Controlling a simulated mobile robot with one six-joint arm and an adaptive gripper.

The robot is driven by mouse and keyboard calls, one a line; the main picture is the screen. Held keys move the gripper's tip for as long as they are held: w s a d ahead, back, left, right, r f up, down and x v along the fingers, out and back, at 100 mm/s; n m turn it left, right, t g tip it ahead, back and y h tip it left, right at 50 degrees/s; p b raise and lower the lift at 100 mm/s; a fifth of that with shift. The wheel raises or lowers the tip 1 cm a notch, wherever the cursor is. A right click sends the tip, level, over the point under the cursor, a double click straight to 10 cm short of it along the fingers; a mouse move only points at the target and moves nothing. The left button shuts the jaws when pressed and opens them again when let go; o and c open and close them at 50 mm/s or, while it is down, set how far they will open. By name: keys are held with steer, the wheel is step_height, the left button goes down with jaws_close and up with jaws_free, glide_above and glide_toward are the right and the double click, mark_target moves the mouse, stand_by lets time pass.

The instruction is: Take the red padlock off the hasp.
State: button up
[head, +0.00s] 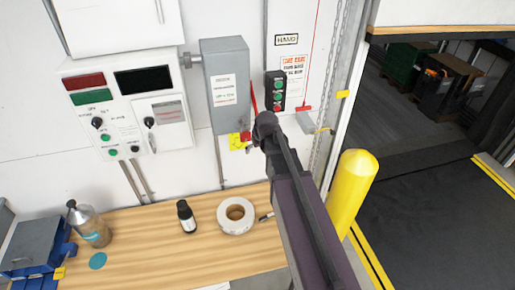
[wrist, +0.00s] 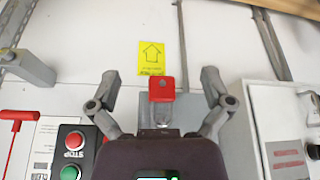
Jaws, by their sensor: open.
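The red padlock (head: 246,135) hangs at the lower edge of the grey switch box (head: 224,75). In the wrist view, which looks turned upside down, the red padlock (wrist: 162,90) sits between my open fingers with a gap on each side. Its grey shackle and the hasp (wrist: 162,116) are just below it there, partly hidden by my gripper body. My gripper (head: 262,132) is close to the padlock in the head view, just right of it. In the wrist view both fingers of my gripper (wrist: 161,82) are spread wide and touch nothing that I can see.
A yellow arrow label (wrist: 151,57) is on the wall by the padlock. A push-button box (head: 275,92) and a red pull handle (head: 303,108) are to the right. Below, the wooden bench (head: 150,231) holds a tape roll (head: 236,216) and bottles. A yellow bollard (head: 352,190) stands at right.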

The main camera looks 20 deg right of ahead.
mark_target(245, 132)
steer(key=shift+w, duration=0.1)
steer(key=w, duration=0.4)
steer(key=w+a, duration=0.1)
steer(key=w, duration=0.2)
steer(key=w+a, duration=0.1)
steer(key=w, duration=0.3)
steer(key=shift+w, duration=0.3)
steer(key=shift+w+f+b, duration=0.2)
steer(key=shift+f+b, duration=0.35)
steer(key=shift+c, duration=0.2)
steer(key=c, duration=1.1)
steer(key=shift+c, duration=0.2)
steer(key=shift+r, duration=0.15)
steer(key=shift+r+p, duration=0.55)
steer(key=shift+p, duration=0.15)
